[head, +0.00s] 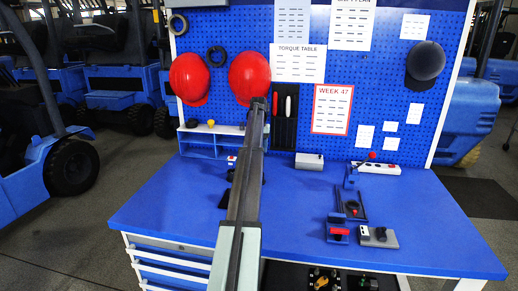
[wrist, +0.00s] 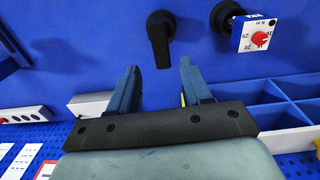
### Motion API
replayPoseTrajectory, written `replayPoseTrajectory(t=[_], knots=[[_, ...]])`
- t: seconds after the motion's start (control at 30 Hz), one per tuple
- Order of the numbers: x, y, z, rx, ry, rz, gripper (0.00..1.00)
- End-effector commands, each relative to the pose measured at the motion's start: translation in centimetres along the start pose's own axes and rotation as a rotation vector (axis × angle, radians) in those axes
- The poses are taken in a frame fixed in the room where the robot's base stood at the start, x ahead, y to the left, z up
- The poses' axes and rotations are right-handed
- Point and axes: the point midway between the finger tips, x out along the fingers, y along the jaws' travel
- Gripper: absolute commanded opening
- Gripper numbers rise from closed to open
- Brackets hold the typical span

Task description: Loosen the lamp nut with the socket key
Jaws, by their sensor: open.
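My gripper (wrist: 160,65) is open in the wrist view, with nothing between its two blue fingers. A black piece with a round head and a short straight shaft (wrist: 160,35) is on the blue bench just beyond the fingertips, in line with the gap. I cannot tell whether it is the socket key. To its right is a torque dial with a red knob (wrist: 262,38) on a white plate, beside another black round part (wrist: 225,16). The dial's plate also shows in the head view (head: 232,160). There my arm hides the gripper. I cannot identify the lamp nut.
The blue bench (head: 160,212) has free room at the left. Fixtures stand at the right: a block with a red part (head: 338,233), a grey block with a black knob (head: 378,237) and a red-knobbed lever (head: 371,156). A pegboard and blue shelf (head: 200,145) close off the back.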

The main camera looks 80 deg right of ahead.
Motion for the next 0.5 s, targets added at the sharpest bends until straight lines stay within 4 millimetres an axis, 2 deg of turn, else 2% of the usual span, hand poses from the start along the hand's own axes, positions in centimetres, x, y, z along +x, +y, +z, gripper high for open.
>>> replayPoseTrajectory(t=[0.27, 0.5], knots=[[0.8, 0.0, 0.4, 0.029, -0.015, -0.02, 0.49], [2.5, -0.1, 0.4, 0.027, -0.014, -0.019, 0.49]])
